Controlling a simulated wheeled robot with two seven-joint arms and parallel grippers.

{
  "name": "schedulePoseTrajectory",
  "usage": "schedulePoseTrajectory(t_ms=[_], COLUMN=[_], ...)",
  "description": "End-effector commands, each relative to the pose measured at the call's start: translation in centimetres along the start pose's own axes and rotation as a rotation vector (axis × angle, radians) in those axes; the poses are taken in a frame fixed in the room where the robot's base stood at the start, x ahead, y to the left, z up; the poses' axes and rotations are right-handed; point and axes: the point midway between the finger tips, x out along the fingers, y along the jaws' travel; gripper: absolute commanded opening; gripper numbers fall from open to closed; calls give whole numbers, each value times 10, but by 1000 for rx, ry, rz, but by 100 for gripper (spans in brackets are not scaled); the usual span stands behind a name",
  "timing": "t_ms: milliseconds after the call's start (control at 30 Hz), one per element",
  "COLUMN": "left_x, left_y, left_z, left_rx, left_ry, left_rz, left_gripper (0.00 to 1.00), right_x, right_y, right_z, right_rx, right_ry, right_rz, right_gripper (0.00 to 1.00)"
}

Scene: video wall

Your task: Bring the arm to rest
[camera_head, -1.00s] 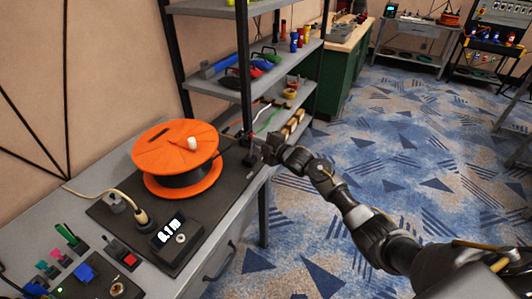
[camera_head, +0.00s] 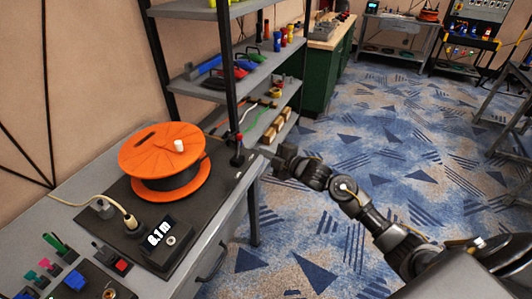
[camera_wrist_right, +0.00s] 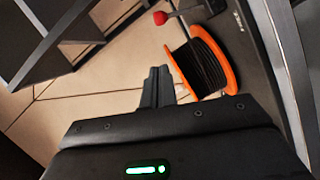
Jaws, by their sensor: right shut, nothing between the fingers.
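My right gripper (camera_head: 270,160) is at the right edge of the grey workbench (camera_head: 213,225), near the shelf rack, with my right arm reaching in from the lower right. In the right wrist view its fingers (camera_wrist_right: 158,85) are together with nothing between them. It is apart from the orange cable reel (camera_head: 165,152), which sits on a dark base plate on the bench. The reel (camera_wrist_right: 205,60) also shows beyond the fingers in the right wrist view. My left gripper does not show.
A small lever with a red knob (camera_head: 238,137) stands close to my right gripper. A meter (camera_head: 160,240) reads 6.1 m. A shelf rack (camera_head: 215,85) with coloured tools stands behind. Carpeted floor (camera_head: 400,150) to the right is open.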

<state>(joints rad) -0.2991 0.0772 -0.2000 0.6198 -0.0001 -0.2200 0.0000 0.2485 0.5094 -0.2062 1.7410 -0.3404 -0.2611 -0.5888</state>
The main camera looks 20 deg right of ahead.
Motion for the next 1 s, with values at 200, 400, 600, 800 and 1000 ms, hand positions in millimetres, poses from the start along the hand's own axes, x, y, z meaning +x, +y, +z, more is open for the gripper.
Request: schedulePoseTrajectory(t_ms=[200,400,600,800,1000], left_x=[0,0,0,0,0], left_y=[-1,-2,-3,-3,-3], left_z=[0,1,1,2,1], left_rx=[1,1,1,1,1], left_ry=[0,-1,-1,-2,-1], left_rz=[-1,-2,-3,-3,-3], left_gripper=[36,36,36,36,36], right_x=[0,0,3,-34,-108], right_y=[0,1,-59,-202,-348], right_z=[0,0,78,146,168], right_rx=[0,41,350,657,865], right_ry=[0,0,-185,-444,-690], right_rz=[0,2,-33,-130,-235], right_gripper=[0,0,0,0,0])
